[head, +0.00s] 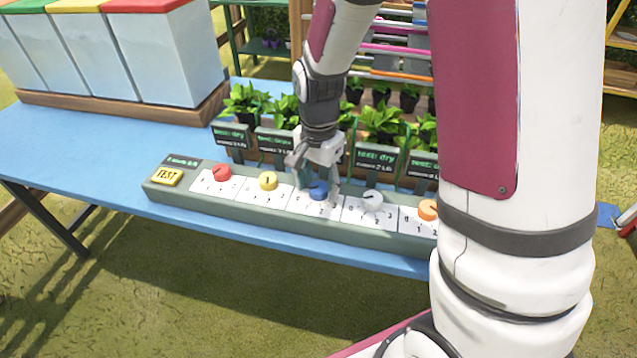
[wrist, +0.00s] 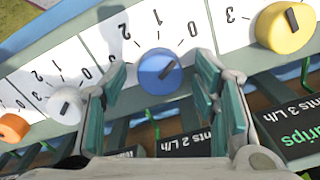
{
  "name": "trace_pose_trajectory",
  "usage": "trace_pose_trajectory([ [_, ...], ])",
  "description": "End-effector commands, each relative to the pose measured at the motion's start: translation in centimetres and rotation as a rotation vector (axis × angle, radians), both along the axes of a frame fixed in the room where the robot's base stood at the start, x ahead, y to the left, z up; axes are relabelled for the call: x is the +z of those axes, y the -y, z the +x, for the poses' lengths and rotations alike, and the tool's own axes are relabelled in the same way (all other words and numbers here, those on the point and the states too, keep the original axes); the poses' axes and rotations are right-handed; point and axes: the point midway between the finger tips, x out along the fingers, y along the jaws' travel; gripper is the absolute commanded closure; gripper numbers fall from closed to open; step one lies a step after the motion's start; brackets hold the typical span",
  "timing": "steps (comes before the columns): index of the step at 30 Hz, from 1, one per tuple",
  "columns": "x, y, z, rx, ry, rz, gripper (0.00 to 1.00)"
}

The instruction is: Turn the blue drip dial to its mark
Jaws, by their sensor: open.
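The blue dial (head: 318,190) sits third from the left on a long grey-green panel, on a white plate with a number scale. In the wrist view the blue dial (wrist: 160,72) shows a dark pointer slanting up and right, toward the side of the printed 0. My gripper (head: 318,180) is lowered over the dial and partly hides it in the head view. In the wrist view my gripper (wrist: 162,82) is open, with one finger on each side of the dial. Gaps show between dial and fingers; I see no clear contact.
Neighbouring dials are red (head: 222,173), yellow (head: 268,181), white (head: 372,200) and orange (head: 428,210). A yellow TEST button (head: 167,177) is at the panel's left end. Dark signs, one reading "2 L/h" (wrist: 190,142), and potted plants (head: 243,101) stand close behind.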

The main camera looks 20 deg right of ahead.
Motion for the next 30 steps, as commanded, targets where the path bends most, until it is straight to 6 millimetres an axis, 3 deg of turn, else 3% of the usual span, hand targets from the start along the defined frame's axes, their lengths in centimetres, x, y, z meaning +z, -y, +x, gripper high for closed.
trace_pose_trajectory([
  [5,0.01,0.00,-0.01,0.000,0.000,0.000,0.45],
  [9,0.02,0.01,-0.01,0.000,0.000,0.000,0.77],
  [12,0.02,0.00,0.00,0.000,0.000,0.000,0.94],
  [22,0.04,0.01,-0.01,0.035,0.000,0.000,0.94],
  [30,0.07,0.02,-0.02,0.191,-0.001,-0.001,0.94],
])
